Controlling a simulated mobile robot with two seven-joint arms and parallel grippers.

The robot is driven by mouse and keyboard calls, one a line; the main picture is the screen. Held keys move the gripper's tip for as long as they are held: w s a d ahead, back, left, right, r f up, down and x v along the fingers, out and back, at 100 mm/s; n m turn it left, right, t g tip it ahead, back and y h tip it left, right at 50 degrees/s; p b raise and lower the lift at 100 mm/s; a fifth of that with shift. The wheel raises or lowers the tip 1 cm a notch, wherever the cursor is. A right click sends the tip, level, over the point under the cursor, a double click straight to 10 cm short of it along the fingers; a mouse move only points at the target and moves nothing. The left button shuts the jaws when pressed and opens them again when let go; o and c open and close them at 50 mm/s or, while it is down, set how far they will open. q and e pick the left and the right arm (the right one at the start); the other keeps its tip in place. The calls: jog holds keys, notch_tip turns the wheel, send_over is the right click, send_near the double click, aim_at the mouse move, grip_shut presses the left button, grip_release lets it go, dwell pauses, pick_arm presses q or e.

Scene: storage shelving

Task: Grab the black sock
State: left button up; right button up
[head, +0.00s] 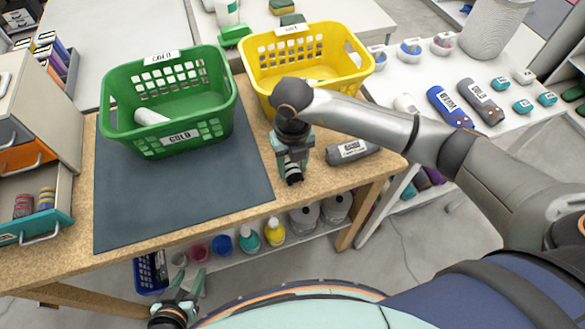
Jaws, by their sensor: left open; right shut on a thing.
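A small dark roll with pale bands, which looks like the black sock (294,178), is between the fingers of my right gripper (294,168). The fingers point down and are shut on it, above the front right of the wooden table (232,219). The fingers cover much of the sock, and I cannot tell whether it touches the table. My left gripper (187,283) is open and empty, low in front of the table edge.
A green basket (170,143) holding a white roll stands on the dark mat (185,195). A yellow basket (265,72) is behind my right arm. A grey labelled roll (352,151) lies right of my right gripper. An open drawer (35,215) at left holds striped rolls.

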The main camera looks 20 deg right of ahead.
grip_shut()
jog(key=shift+r, duration=0.1)
